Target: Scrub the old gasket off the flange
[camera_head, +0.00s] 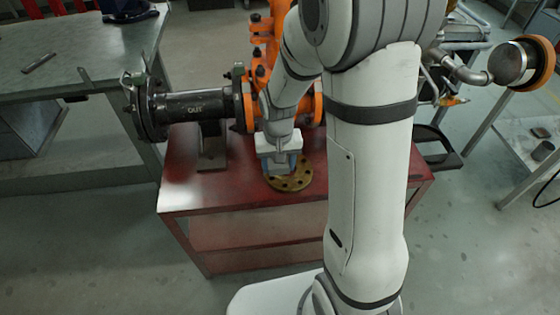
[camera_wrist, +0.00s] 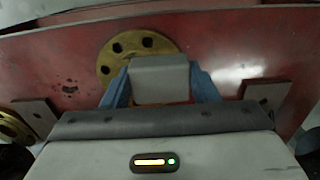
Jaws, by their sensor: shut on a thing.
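A round brass-coloured flange (camera_head: 298,181) with bolt holes lies flat on the red bench. It also shows in the wrist view (camera_wrist: 110,60), partly hidden behind what I hold. My gripper (camera_head: 281,167) points down over the flange's left part. In the wrist view its blue fingers (camera_wrist: 160,88) are shut on a grey block (camera_wrist: 160,68), one finger on each side. A thin orange strip shows below the block. I cannot tell whether the block touches the flange. No separate gasket can be made out on the flange's visible face.
The red bench (camera_head: 215,195) carries a black pipe marked OUT (camera_head: 195,105) on a stand, with orange valve parts (camera_head: 262,45) behind my arm. Bare bench top lies left of the flange. A grey table (camera_head: 75,50) stands at the left.

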